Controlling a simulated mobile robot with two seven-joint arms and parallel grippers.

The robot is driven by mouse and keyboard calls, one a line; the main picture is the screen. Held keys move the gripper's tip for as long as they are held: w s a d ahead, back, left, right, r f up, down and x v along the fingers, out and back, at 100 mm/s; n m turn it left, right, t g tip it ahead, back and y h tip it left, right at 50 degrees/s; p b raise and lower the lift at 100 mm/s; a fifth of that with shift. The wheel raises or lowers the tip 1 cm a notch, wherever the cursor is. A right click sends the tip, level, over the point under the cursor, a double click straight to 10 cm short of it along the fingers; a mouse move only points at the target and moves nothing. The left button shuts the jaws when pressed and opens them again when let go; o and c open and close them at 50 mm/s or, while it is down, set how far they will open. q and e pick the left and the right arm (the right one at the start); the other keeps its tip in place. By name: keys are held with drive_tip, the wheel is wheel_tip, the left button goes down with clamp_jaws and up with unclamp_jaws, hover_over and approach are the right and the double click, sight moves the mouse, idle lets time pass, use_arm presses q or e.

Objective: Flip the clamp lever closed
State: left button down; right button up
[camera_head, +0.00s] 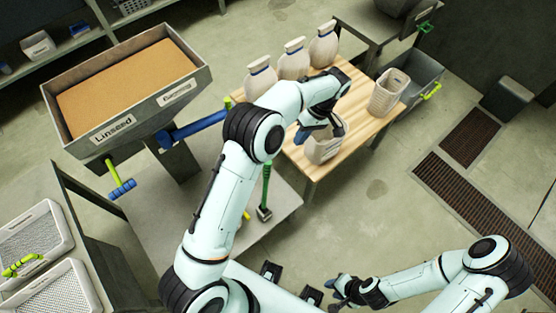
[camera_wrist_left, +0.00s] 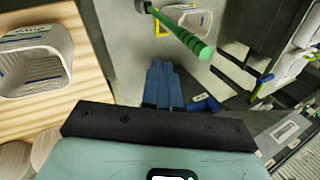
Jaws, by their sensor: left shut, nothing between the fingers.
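A green-handled lever (camera_head: 266,185) with a dark metal end stands at the edge of the grey press table in the head view, partly behind my left arm. In the left wrist view the green handle (camera_wrist_left: 185,35) slants across the top, beyond the fingertips and apart from them. I cannot tell for sure that it is the clamp lever, or how far it is turned. My left gripper (camera_head: 303,133) is over the wooden table; its blue fingers (camera_wrist_left: 163,80) are shut and empty. My right gripper (camera_head: 338,290) is low at the bottom centre, away from the lever; its finger gap is unclear.
A large hopper labelled Linseed (camera_head: 65,135) and a blue press barrel (camera_head: 195,127) stand left. The wooden table (camera_head: 302,166) holds several white jugs (camera_head: 293,60), a basket (camera_head: 388,92) and a white container (camera_head: 322,150) close under my left gripper. Open floor lies right.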

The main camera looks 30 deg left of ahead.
use_arm(q)
drive_tip(key=s+a+f, duration=0.4)
drive_tip(key=s+f, duration=0.2)
drive_tip(key=f, duration=0.2)
drive_tip(key=shift+s+a+f+b, duration=0.25)
drive_tip(key=shift+s+f+b, duration=0.1)
drive_tip(key=shift+f+b, duration=0.1)
idle(0.5)
